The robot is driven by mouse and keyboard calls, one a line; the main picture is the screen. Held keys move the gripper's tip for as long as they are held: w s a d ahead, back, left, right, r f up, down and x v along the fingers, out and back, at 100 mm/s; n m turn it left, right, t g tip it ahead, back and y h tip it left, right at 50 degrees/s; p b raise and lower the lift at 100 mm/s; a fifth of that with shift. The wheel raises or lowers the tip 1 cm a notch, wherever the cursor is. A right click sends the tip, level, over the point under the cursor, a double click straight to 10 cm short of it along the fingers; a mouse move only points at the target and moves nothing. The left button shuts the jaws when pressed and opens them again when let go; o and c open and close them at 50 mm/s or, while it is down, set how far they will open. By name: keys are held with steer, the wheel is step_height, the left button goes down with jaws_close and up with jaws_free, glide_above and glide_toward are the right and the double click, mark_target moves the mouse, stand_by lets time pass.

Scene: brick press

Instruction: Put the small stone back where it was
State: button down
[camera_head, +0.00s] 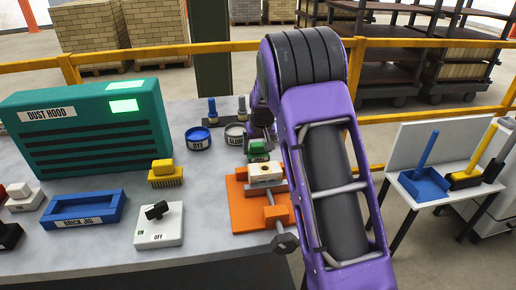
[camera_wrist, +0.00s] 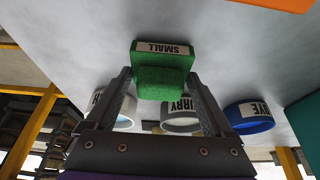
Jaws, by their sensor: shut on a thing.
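The small stone is a green block with a white label reading SMALL; it shows in the wrist view (camera_wrist: 165,70) and in the head view (camera_head: 258,151). My gripper (camera_wrist: 157,82) is shut on it, one finger on each side. In the head view the stone is over the grey table, just behind the orange vise (camera_head: 240,205). I cannot tell whether it touches the table. My arm hides part of the area to its right.
A brick (camera_head: 266,171) sits in the vise. The slurry bowl (camera_head: 236,141) and blue dye bowl (camera_head: 198,144) stand close behind and left. A dark rack (camera_head: 224,121) with upright handles is farther back. A yellow brush (camera_head: 165,174), switch box (camera_head: 160,226) and blue brick jig (camera_head: 84,208) are left.

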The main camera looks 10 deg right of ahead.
steer(key=shift+f, duration=0.2)
jaws_free()
steer(key=shift+s+r, duration=0.1)
steer(key=shift+r, duration=0.55)
steer(key=p+v, duration=0.1)
steer(key=v, duration=1)
steer(key=shift+s+a+r, duration=0.1)
